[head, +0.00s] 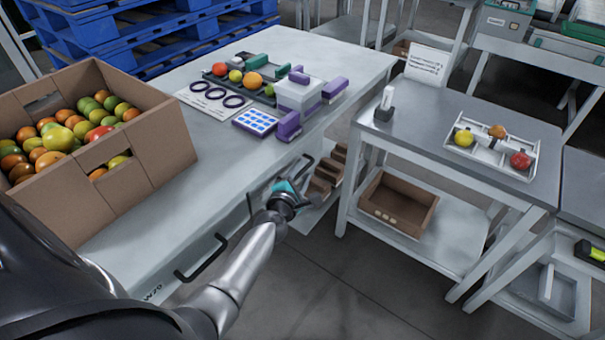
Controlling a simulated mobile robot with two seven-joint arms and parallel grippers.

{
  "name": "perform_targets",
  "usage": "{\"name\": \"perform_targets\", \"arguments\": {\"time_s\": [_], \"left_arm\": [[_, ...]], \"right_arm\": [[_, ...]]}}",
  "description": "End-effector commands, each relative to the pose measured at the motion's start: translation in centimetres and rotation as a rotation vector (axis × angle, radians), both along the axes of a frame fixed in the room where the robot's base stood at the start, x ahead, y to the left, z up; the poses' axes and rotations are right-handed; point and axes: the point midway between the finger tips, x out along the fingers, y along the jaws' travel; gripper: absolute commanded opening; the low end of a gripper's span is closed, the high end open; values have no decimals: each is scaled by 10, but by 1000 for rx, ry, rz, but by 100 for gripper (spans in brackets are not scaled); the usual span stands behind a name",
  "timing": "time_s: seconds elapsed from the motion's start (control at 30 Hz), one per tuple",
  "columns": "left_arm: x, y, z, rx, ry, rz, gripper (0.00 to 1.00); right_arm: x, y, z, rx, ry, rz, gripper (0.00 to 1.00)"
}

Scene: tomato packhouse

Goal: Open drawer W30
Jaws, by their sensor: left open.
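The long grey bench has drawer fronts along its near side. The nearer drawer front (165,280) has a black bar handle (203,258) and a small label (152,293) that seems to read W20. A second dark handle (303,164) shows farther along, partly hidden by my gripper. My left gripper (291,194) is open, with teal on it, beside the bench front close to that farther handle. I cannot tell whether it touches the handle. No label reading W30 is legible. My right gripper is not in view.
A cardboard box (150,165) of tomatoes stands on the bench's left. A tray of produce (268,99), black rings (216,95) and purple blocks (289,126) lie farther back. Brown pieces (328,172) sit low beyond my gripper. A grey side table (430,130) stands right; floor lies between.

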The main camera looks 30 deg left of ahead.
Motion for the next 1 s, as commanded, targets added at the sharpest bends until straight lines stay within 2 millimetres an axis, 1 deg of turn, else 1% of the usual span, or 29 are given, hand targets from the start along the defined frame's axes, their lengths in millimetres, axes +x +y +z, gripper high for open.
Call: {"name": "perform_targets", "arguments": {"time_s": [0.2,0.5,0.57,0.9,1.0], "left_arm": [[8,2,-2,1,0,-1,45],[8,2,-1,1,0,0,45],[8,2,-1,1,0,0,39],[8,2,-1,1,0,0,1],[8,2,-1,0,0,0,0]], "right_arm": [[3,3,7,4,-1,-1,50],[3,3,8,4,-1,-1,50],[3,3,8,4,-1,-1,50],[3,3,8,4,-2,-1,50],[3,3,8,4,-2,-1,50]]}}
